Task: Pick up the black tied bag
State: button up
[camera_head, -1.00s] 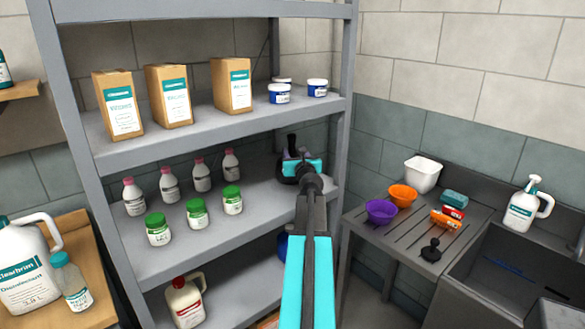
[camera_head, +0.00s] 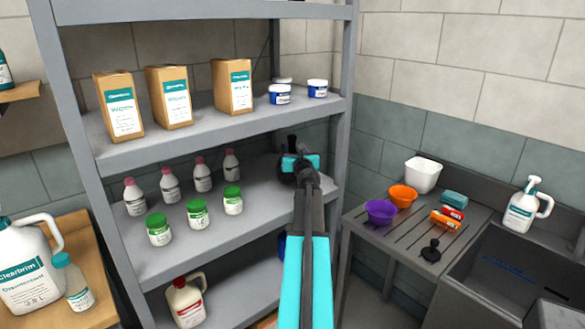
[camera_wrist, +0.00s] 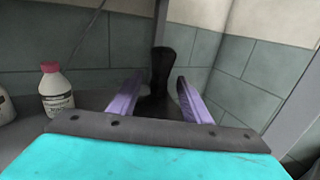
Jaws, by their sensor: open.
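The black tied bag (camera_head: 283,170) stands on the middle shelf of the grey rack, near its right end. In the head view my arm and gripper hide much of it; its dark upper part shows above. In the wrist view the bag's tall dark neck (camera_wrist: 161,70) stands between the two purple fingers. My gripper (camera_wrist: 158,88) is open, with one finger on each side of the neck. Gaps show between the neck and the fingers. The lower bag is hidden or in shadow in the wrist view.
White bottles with pink caps (camera_head: 203,175) and green-lidded jars (camera_head: 197,213) stand left on the same shelf. The upper shelf (camera_head: 200,133) with boxes and tubs is above. The rack's right post (camera_head: 342,150) is close to my gripper. A sink counter (camera_head: 375,240) is right.

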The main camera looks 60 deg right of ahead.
jog(key=shift+x, duration=0.95)
grip_shut()
